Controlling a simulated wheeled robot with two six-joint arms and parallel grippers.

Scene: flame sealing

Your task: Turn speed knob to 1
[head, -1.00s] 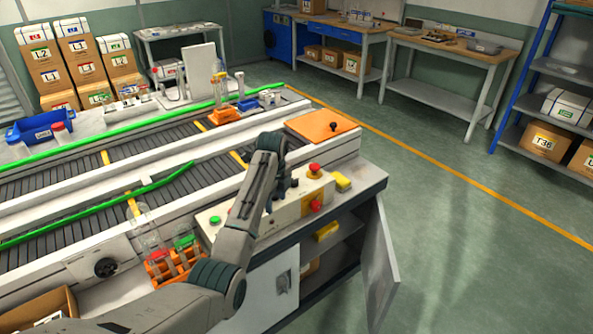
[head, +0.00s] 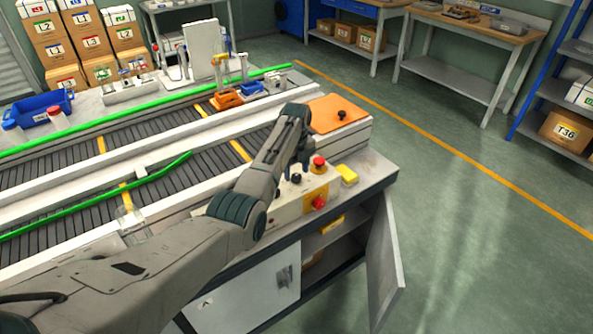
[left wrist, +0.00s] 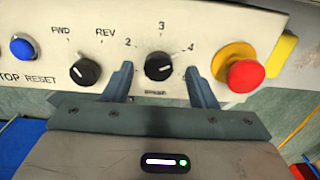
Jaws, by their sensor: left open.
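The speed knob (left wrist: 159,66) is a round black dial with a white mark, on a cream control panel (left wrist: 205,27). Numbers 2, 3 and 4 show around it; the mark seems to lie roughly sideways, and I cannot tell the exact setting. In the left wrist view my left gripper (left wrist: 160,84) is open. One finger is on each side of the knob, apart from it, with tips near its lower half. In the head view my left gripper (head: 300,160) is over the panel by the knob (head: 296,178). My right gripper is not in view.
A red emergency button (left wrist: 241,72) is close right of the right finger. A FWD/REV selector (left wrist: 85,71) and a blue reset button (left wrist: 22,48) are to the left. A yellow block (head: 347,174) is at the panel's right end. A conveyor (head: 165,160) runs behind.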

